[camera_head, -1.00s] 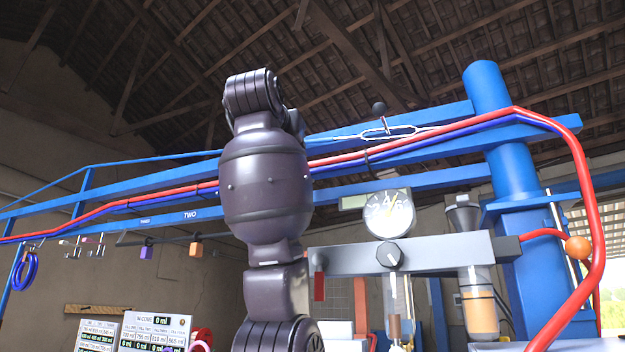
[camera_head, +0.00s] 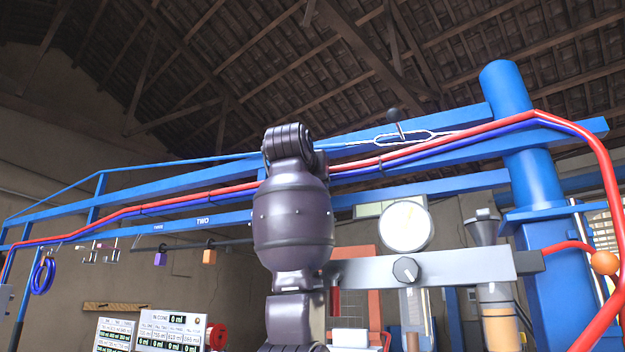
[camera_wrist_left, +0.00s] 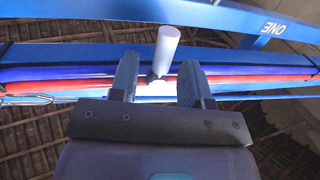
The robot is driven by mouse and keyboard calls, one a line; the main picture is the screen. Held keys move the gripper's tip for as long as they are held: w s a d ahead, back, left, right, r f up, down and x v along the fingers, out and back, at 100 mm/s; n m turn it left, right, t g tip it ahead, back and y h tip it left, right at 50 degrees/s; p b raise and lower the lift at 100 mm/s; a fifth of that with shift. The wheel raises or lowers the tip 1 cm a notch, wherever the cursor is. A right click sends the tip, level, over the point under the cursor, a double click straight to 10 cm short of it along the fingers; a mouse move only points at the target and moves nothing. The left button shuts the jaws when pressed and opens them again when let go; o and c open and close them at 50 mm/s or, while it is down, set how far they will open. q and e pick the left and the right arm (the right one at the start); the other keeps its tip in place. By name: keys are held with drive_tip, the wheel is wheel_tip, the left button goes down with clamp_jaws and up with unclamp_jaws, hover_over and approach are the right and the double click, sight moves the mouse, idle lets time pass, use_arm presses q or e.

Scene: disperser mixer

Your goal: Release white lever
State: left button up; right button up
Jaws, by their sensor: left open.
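In the left wrist view a white lever (camera_wrist_left: 166,48), a short rounded cylinder, stands between the two fingers of my left gripper (camera_wrist_left: 158,80). The fingers are open, one on each side of it, with gaps visible. Whether either finger touches it cannot be told. The lever is in front of a blue beam with red and blue hoses. In the head view my arm blocks part of the machine, and neither the lever nor a gripper can be made out there. My right gripper is not in view.
Red (camera_head: 455,143) and blue hoses run along the blue beams to a thick blue column (camera_head: 540,220). A round gauge (camera_head: 405,227) and a grey bar with a black knob (camera_head: 405,270) are right of my arm. Display panels (camera_head: 170,330) stand at lower left.

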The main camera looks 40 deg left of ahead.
use_arm(q)
drive_tip(key=shift+c, duration=0.3)
clamp_jaws()
drive_tip(key=shift+n, duration=0.4)
drive_tip(key=shift+w+d+r+n+g+h, duration=0.15)
drive_tip(key=shift+d+r+n+h, duration=0.3)
drive_tip(key=shift+n, duration=2)
drive_tip(key=shift+d+r+n+g+h, duration=0.1)
drive_tip(key=shift+r+n+h, duration=0.55)
drive_tip(key=shift+n, duration=1.85)
drive_tip(key=shift+w+d+r+n+g+h, duration=0.2)
drive_tip(key=shift+n+h, duration=0.7)
drive_tip(key=shift+n, duration=1.55)
drive_tip(key=shift+s+d, duration=0.1)
